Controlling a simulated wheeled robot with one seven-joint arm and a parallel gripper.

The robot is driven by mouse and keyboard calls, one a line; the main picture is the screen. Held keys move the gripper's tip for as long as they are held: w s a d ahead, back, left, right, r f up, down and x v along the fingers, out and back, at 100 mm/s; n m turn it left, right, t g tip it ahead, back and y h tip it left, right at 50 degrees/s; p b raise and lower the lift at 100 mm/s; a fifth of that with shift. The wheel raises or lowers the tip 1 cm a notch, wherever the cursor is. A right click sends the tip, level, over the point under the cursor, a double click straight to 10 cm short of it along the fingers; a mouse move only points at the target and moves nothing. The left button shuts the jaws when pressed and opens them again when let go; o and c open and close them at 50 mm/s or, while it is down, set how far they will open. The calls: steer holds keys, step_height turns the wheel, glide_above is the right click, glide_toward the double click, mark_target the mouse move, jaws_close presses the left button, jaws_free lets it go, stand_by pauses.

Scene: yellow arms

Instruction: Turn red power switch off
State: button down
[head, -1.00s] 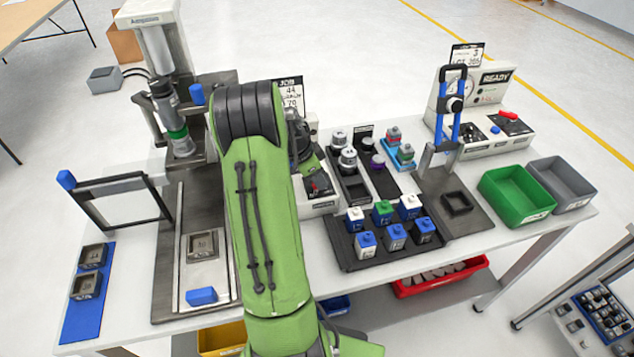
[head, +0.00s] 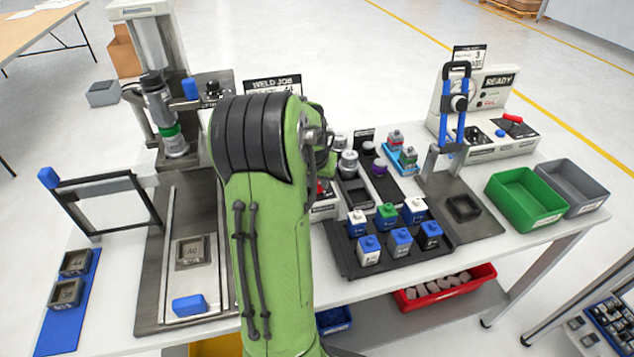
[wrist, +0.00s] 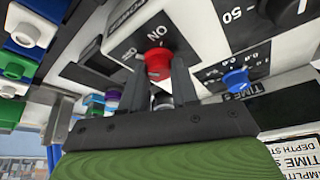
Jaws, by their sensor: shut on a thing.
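The red power switch (wrist: 158,62) is a small red knob on a white and black panel, with "ON" and "OFF" lettering by it in the wrist view. My gripper (wrist: 159,76) has one dark finger on each side of the red knob and is shut on it. In the head view only a bit of red (head: 321,187) shows beside my green arm. My arm hides my gripper and most of the switch panel there.
A blue knob (wrist: 236,79) sits on the panel beside the switch. In the head view, a black tray (head: 385,247) of blue, green and white blocks stands right of my arm. A red lever (head: 512,118) is on the READY station; a green bin (head: 526,205) stands at right.

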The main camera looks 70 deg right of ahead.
steer(key=shift+n+t+b, duration=0.3)
steer(key=shift+n+t, duration=0.3)
steer(key=shift+n, duration=0.8)
steer(key=c, duration=0.9)
jaws_free()
steer(key=shift+o, duration=0.2)
steer(key=shift+r, duration=0.1)
steer(key=p+v, duration=0.3)
steer(key=v, duration=1.2)
steer(key=shift+r, duration=0.35)
steer(key=shift+s+d, duration=0.1)
